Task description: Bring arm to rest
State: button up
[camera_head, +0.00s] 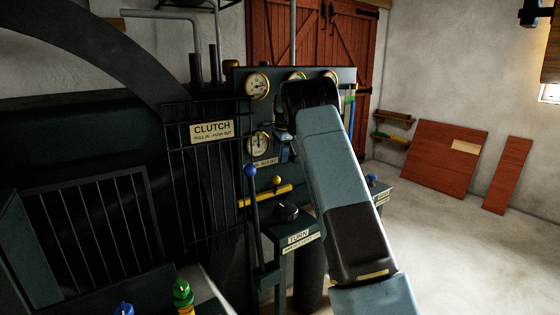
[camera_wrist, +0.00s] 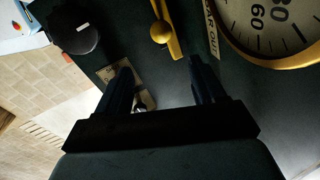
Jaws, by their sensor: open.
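My arm (camera_head: 335,155) reaches up and forward in the head view, in front of the dark machine panel. My gripper (camera_wrist: 160,75) shows in the wrist view with its two dark blue fingers apart and nothing held between them. It faces the panel, with a yellow lever with a round knob (camera_wrist: 161,32) beyond the fingertips and a brass-rimmed gauge (camera_wrist: 268,25) at the upper right. In the head view my gripper is mostly hidden behind the arm's end. I cannot tell how far the fingertips are from the panel.
A blue-knobbed lever (camera_head: 252,210), a yellow lever (camera_head: 268,195) and a black knob (camera_head: 287,211) stand left of my arm. A barred guard with a CLUTCH sign (camera_head: 212,131) is further left. Reddish boards (camera_head: 440,160) lean on the right wall; the floor there is open.

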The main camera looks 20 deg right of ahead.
jog(key=shift+r, duration=0.15)
dwell(0.3)
jog(key=s+a+r+n+t, duration=0.1)
jog(key=s+a+r+n, duration=0.15)
jog(key=s+r, duration=0.6)
jog(key=s+a+r+n, duration=0.1)
jog(key=s+r+n, duration=0.3)
jog(key=s, duration=0.8)
jog(key=s+a+r+n+t, duration=0.1)
jog(key=s+a+r+n, duration=0.1)
jog(key=s+r, duration=0.65)
jog(key=s+a+f+n, duration=0.1)
jog(key=s+f+n, duration=0.1)
jog(key=s, duration=0.9)
jog(key=s+a+f+n+t, duration=0.1)
jog(key=s+a+f+n, duration=0.1)
jog(key=s, duration=0.9)
jog(key=s+a+f+n, duration=0.1)
jog(key=s+f+n, duration=0.3)
jog(key=s, duration=0.7)
jog(key=shift+a+f, duration=0.4)
jog(key=shift+f, duration=0.2)
